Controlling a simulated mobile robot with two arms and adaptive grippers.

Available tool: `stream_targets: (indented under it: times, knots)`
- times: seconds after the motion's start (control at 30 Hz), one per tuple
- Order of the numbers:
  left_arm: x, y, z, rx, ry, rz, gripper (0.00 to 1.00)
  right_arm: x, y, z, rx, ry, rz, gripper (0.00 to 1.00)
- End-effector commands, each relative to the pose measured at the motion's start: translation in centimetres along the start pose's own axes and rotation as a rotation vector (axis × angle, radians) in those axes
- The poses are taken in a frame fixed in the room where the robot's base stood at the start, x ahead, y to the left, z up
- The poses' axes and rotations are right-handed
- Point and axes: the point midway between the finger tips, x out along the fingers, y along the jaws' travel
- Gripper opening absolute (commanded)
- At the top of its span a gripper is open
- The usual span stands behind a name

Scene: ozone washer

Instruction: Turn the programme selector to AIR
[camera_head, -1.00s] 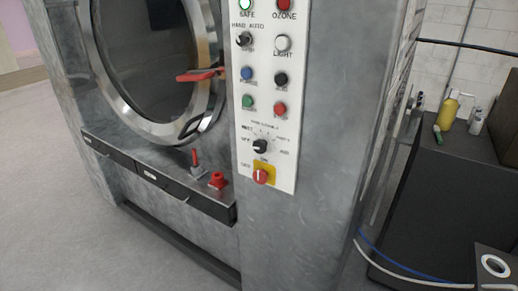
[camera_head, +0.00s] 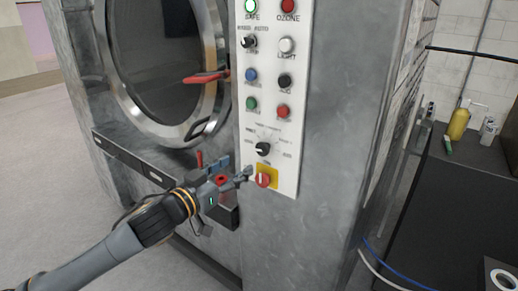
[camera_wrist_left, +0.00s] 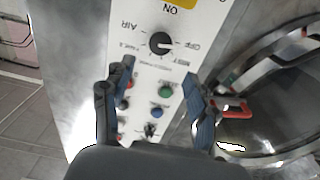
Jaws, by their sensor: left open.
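The programme selector (camera_head: 263,149) is a black round knob low on the white control panel (camera_head: 287,181). It also shows in the left wrist view (camera_wrist_left: 160,43), upside down, with AIR to the left of it and OFF to the right. Its pale pointer mark seems to face the OFF side. My left gripper (camera_head: 235,170) is open and empty, below and left of the knob in the head view. In the left wrist view its two fingers (camera_wrist_left: 158,72) are spread, with the knob beyond the tips and apart from them. My right gripper is not in view.
A red rotary switch on a yellow plate (camera_head: 264,178) sits just below the knob, close to my left gripper. Several coloured buttons sit above. The washer door has a red handle (camera_head: 206,77). A dark cabinet (camera_head: 450,200) with bottles stands at right.

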Motion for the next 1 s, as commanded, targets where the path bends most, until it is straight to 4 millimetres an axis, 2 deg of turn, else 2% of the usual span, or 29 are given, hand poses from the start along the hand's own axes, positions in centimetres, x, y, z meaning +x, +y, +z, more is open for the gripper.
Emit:
stream_targets:
  times: [0.1, 0.3, 0.5, 0.7, 1.0]
  knots:
    - [2.7, 0.1, -0.5, 0.0, 0.002, 0.001, 0.58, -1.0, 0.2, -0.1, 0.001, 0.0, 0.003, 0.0]
    - [6.6, 0.0, -0.3, 0.0, 0.001, -0.001, 0.58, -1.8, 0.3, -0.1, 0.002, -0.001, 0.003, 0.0]
    - [9.4, -0.1, -0.2, 0.001, 0.001, -0.001, 0.58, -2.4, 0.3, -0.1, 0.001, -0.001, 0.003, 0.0]
    - [10.6, -0.1, -0.1, 0.001, 0.001, -0.002, 0.58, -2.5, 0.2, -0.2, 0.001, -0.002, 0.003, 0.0]
    - [10.7, 0.0, 0.0, 0.001, 0.001, -0.001, 0.58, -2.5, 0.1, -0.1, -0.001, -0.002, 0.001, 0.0]
